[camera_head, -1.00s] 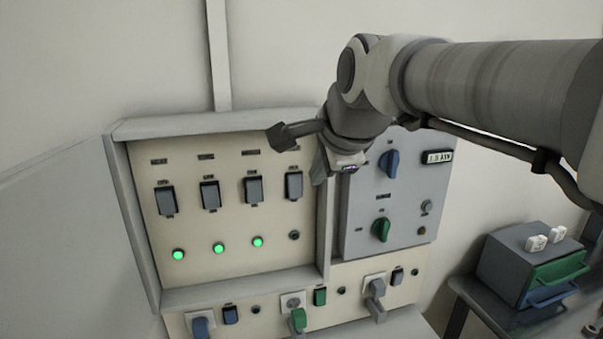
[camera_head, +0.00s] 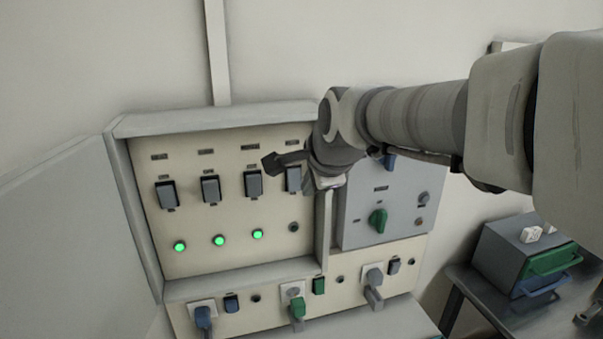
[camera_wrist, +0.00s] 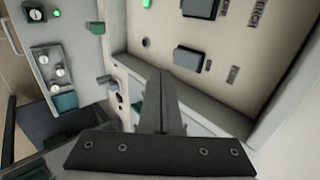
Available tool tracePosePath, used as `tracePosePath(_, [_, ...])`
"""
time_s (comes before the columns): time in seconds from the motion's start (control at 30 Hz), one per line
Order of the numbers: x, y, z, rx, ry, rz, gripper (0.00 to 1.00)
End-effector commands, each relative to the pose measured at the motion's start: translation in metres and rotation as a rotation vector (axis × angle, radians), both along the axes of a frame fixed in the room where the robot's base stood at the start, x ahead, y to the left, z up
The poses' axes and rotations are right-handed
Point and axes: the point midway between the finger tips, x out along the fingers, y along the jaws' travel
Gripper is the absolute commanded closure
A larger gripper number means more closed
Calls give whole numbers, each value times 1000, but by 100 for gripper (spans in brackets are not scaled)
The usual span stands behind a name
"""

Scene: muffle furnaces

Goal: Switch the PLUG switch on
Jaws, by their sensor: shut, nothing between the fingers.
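The panel has a row of dark rocker switches; the rightmost switch (camera_head: 293,180) is partly covered by my gripper, and the indicator (camera_head: 293,227) below it is unlit. The other three switches, such as the third switch (camera_head: 253,184), have lit green lamps below them. The labels are too small to read in the head view, so I cannot tell which is PLUG. My gripper (camera_head: 311,188) is by the rightmost switch; contact cannot be judged. In the wrist view my gripper (camera_wrist: 161,75) is shut and empty, with a dark switch (camera_wrist: 188,58) ahead to its right.
A grey box with a green knob (camera_head: 377,220) adjoins the panel on the right. An open cabinet door (camera_head: 75,240) stands at left. A drawer unit (camera_head: 503,262) sits on a table at right.

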Motion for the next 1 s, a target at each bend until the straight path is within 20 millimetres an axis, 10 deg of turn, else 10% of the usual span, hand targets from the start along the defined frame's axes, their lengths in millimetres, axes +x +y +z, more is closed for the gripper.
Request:
tracePosePath(0.43, [54, 16, -31, 0, 0, 1, 100])
tracePosePath(1.0, [63, 18, -34, 0, -3, 1, 100])
